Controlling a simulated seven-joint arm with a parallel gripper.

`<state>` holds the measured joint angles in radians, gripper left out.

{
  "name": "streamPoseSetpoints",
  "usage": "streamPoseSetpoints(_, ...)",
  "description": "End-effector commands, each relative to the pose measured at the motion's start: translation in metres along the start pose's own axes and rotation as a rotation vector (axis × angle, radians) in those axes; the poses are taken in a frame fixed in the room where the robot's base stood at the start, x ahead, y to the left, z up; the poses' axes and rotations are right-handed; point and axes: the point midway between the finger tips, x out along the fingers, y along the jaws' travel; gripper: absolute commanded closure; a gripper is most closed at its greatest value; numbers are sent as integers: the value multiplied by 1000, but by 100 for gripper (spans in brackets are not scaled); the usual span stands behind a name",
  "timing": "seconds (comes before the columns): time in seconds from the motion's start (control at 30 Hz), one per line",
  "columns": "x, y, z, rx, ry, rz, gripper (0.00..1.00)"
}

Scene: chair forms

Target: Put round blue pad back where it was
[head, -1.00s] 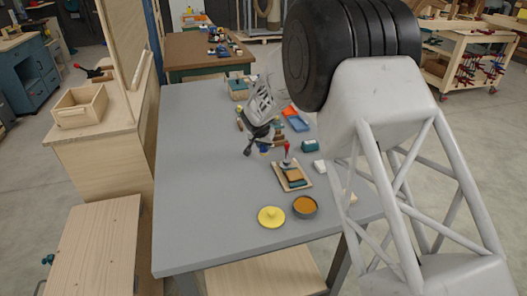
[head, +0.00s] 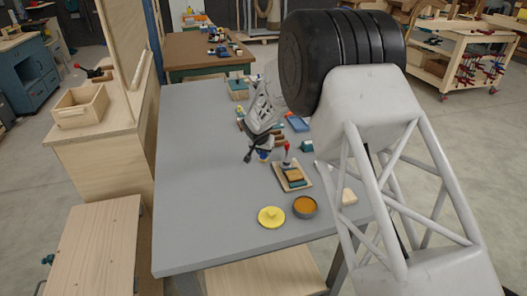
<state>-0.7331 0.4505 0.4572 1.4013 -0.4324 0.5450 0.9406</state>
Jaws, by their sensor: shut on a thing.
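My gripper (head: 260,144) is over the middle of the grey table, left of the wooden tray. It is shut on a small blue thing (head: 264,155), which shows just below the fingers. This fits the round blue pad, but it is too small here to make out its shape. It is close to the tabletop; I cannot tell whether it touches.
A wooden tray (head: 306,183) with stacked coloured pieces lies right of my gripper, a red-topped item (head: 287,149) by it. Nearer stand a yellow lid-like disc (head: 271,217) and a grey bowl (head: 305,208) with orange inside. A blue tray (head: 298,122) lies behind. The table's left side is clear.

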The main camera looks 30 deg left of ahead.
Motion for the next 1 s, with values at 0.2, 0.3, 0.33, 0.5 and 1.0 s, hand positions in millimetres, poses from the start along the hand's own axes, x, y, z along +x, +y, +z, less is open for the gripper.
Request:
streamPoseSetpoints(0.2,0,0,0,0,0,0,93)
streamPoseSetpoints(0.3,2,0,1,0,0,0,93)
streamPoseSetpoints(0.33,3,0,1,0,0,0,93)
streamPoseSetpoints(0.5,2,0,1,0,0,0,49)
streamPoseSetpoints(1.0,-4,0,0,0,1,-1,48)
